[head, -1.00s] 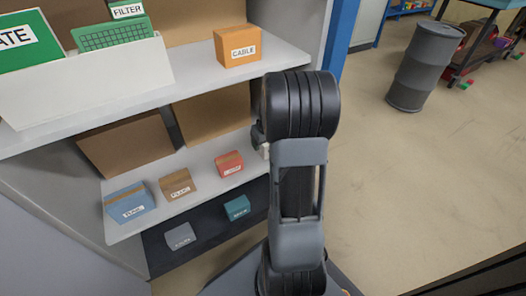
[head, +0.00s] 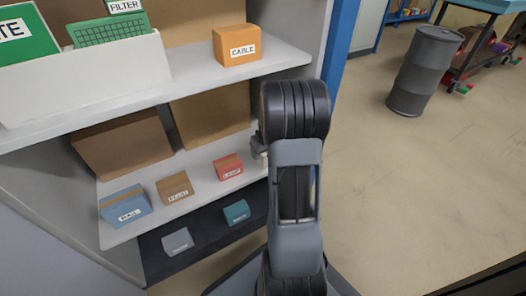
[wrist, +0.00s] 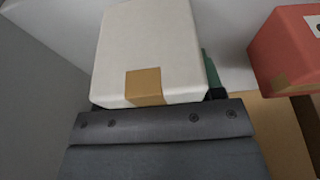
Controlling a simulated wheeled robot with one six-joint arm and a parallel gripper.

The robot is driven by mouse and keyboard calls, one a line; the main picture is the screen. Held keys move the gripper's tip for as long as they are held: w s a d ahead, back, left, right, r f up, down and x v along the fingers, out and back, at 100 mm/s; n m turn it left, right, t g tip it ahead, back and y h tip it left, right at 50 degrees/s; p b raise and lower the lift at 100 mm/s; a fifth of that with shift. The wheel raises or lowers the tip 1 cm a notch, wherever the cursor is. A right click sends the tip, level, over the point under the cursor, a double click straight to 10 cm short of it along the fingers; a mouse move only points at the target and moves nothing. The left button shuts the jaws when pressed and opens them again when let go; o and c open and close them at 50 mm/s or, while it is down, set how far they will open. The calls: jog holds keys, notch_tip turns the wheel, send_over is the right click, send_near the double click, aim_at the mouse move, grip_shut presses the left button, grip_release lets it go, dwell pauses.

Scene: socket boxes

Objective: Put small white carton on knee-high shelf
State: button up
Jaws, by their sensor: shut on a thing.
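A small white carton (wrist: 150,50) with a tan tape strip fills the middle of the wrist view. My gripper (wrist: 158,108) is shut on it, and a dark fingertip shows at its lower right edge. In the head view my gripper (head: 258,146) is mostly hidden behind my arm. Only a pale sliver of the carton (head: 263,160) shows there, at the right end of the middle shelf (head: 125,232), right of the red box (head: 228,167). I cannot tell whether the carton touches the shelf.
The red box also shows close on the right in the wrist view (wrist: 287,50). A brown box (head: 174,187) and a blue box (head: 125,206) stand further left. Grey (head: 177,242) and teal (head: 236,212) boxes sit on the dark lower shelf. An orange cable box (head: 236,45) is on the shelf above.

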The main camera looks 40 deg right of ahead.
jog(key=o, duration=1.2)
jog(key=shift+c, duration=0.2)
jog(key=p+v, duration=0.5)
jog(key=v, duration=0.7)
jog(key=shift+r, duration=0.15)
